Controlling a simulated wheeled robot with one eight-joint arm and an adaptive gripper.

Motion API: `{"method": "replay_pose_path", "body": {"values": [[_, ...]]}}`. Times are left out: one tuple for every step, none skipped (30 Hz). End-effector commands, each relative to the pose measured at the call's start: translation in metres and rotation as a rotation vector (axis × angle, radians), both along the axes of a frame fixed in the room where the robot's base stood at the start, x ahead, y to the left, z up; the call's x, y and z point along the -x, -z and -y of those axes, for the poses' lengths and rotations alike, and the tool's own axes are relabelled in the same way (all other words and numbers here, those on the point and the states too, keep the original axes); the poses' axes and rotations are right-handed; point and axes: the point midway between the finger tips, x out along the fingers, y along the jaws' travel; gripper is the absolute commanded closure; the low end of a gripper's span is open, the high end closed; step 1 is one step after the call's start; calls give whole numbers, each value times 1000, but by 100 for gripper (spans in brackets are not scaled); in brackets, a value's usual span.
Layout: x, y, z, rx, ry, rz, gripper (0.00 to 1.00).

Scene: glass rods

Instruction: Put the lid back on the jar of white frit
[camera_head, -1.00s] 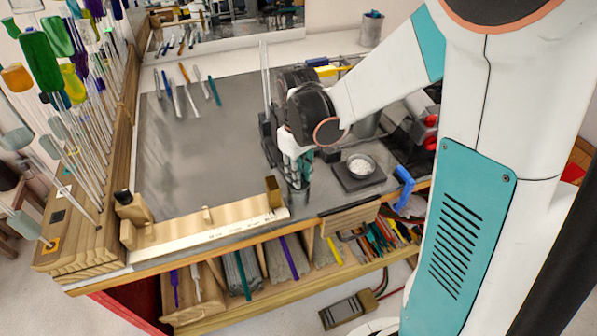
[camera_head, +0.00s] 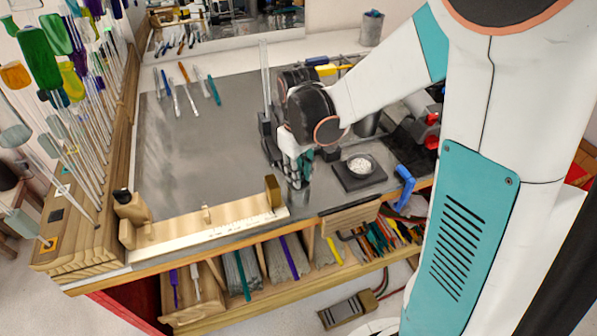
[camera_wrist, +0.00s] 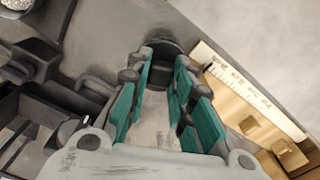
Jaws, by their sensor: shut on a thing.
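In the wrist view, the teal finger pads of my gripper (camera_wrist: 160,64) close around a dark round thing (camera_wrist: 165,44) at the fingertips, seemingly the lid. The fingers hide much of it, and I cannot tell whether it touches the jar's rim. An open round dish of white grains (camera_head: 361,165) sits on a dark square plate (camera_head: 349,184) just right of my gripper.
A wooden rail with a scale (camera_head: 208,231) runs along the bench front, left of my gripper. Dark equipment (camera_head: 268,135) stands close behind it. A blue clamp-like thing (camera_head: 404,186) is at the right edge. The grey bench top (camera_head: 195,160) at left is mostly clear.

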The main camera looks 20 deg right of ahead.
Motion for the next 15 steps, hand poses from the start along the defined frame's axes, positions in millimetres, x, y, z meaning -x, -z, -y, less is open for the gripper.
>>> {"method": "replay_pose_path", "body": {"values": [[0,1,0,0,0,0,93],[0,1,0,0,0,0,93],[0,0,0,0,0,0,93],[0,0,0,0,0,0,93],[0,0,0,0,0,0,93],[0,0,0,0,0,0,93],[0,0,0,0,0,0,93],[0,0,0,0,0,0,93],[0,0,0,0,0,0,93],[0,0,0,0,0,0,93],[0,0,0,0,0,0,93],[0,0,0,0,0,0,93],[0,0,0,0,0,0,72],[0,0,0,0,0,0,65],[0,0,0,0,0,0,56]]}}
